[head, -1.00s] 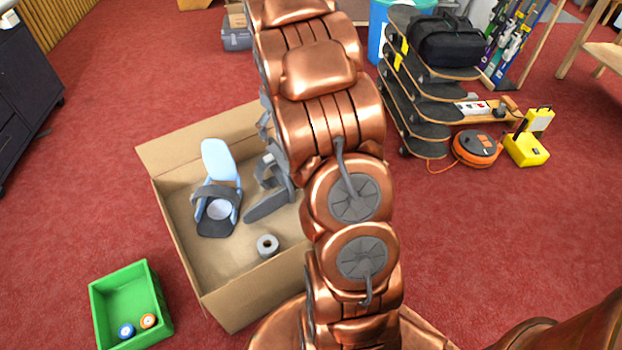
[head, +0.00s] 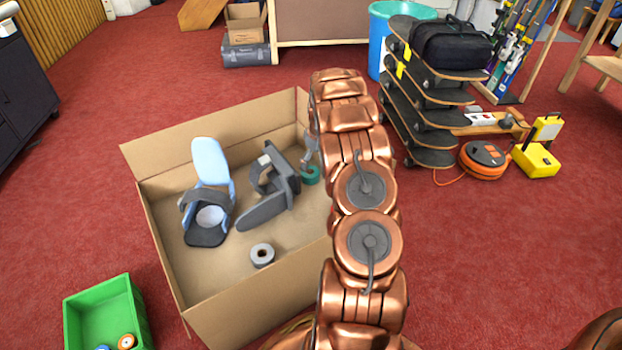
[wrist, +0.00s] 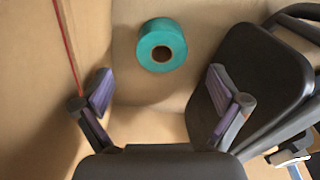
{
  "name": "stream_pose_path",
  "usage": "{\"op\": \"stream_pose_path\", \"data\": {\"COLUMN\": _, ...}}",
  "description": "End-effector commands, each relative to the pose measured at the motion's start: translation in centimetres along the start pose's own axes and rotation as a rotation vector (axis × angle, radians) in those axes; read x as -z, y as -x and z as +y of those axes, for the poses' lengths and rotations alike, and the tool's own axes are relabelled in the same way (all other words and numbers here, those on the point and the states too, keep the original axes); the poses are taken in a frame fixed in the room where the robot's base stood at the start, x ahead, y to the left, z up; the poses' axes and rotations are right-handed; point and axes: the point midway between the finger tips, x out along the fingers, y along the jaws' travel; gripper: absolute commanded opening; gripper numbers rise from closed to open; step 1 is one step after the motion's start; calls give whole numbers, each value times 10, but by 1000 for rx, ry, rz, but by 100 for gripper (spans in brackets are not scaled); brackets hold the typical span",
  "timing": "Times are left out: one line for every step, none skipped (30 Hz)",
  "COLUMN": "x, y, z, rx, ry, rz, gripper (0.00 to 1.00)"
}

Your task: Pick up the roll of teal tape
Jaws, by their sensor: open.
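The roll of teal tape (head: 310,174) lies in the cardboard box (head: 160,225), near its far right corner. In the wrist view the teal tape (wrist: 161,45) rests on the box floor with its brown core facing the camera. My gripper (wrist: 160,93) is open and empty, and the roll shows beyond the fingertips, roughly centred between them. In the head view my gripper (head: 311,150) shows only partly beside my arm, just above the roll. My arm hides the right side of the box.
A grey binding (head: 268,190) lies close left of the teal tape; its dark plate (wrist: 250,75) is near my right finger. A blue binding (head: 210,190) and a grey tape roll (head: 262,255) are also inside. Box walls rise close by. A green bin (head: 105,315) stands outside.

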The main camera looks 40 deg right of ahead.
Motion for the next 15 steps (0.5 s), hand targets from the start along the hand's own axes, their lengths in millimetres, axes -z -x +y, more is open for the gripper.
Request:
{"op": "stream_pose_path", "data": {"x": 0, "y": -7, "z": 0, "rx": 1, "ry": 0, "rz": -1, "gripper": 98}}
{"op": "stream_pose_path", "data": {"x": 0, "y": -10, "z": 0, "rx": 1, "ry": 1, "rz": -1, "gripper": 98}}
{"op": "stream_pose_path", "data": {"x": 0, "y": -14, "z": -1, "rx": 1, "ry": 1, "rz": -2, "gripper": 98}}
{"op": "stream_pose_path", "data": {"x": 0, "y": -16, "z": -1, "rx": 1, "ry": 1, "rz": -2, "gripper": 98}}
{"op": "stream_pose_path", "data": {"x": 0, "y": -18, "z": -1, "rx": 1, "ry": 1, "rz": -2, "gripper": 98}}
{"op": "stream_pose_path", "data": {"x": 0, "y": -20, "z": -1, "rx": 1, "ry": 1, "rz": -2, "gripper": 98}}
{"op": "stream_pose_path", "data": {"x": 0, "y": -21, "z": -1, "rx": 1, "ry": 0, "rz": -2, "gripper": 98}}
{"op": "stream_pose_path", "data": {"x": 0, "y": -23, "z": -1, "rx": 1, "ry": 0, "rz": -2, "gripper": 98}}
{"op": "stream_pose_path", "data": {"x": 0, "y": -27, "z": 0, "rx": 1, "ry": 0, "rz": -2, "gripper": 98}}
{"op": "stream_pose_path", "data": {"x": 0, "y": -31, "z": -1, "rx": 1, "ry": -1, "rz": -2, "gripper": 98}}
{"op": "stream_pose_path", "data": {"x": 1, "y": -35, "z": -1, "rx": 2, "ry": 0, "rz": -2, "gripper": 98}}
{"op": "stream_pose_path", "data": {"x": 2, "y": -41, "z": -1, "rx": 3, "ry": 0, "rz": -2, "gripper": 98}}
{"op": "stream_pose_path", "data": {"x": 2, "y": -46, "z": -2, "rx": 3, "ry": 1, "rz": -3, "gripper": 98}}
{"op": "stream_pose_path", "data": {"x": 2, "y": -51, "z": -2, "rx": 3, "ry": 0, "rz": -3, "gripper": 98}}
{"op": "stream_pose_path", "data": {"x": 2, "y": -56, "z": -2, "rx": 4, "ry": -1, "rz": -3, "gripper": 98}}
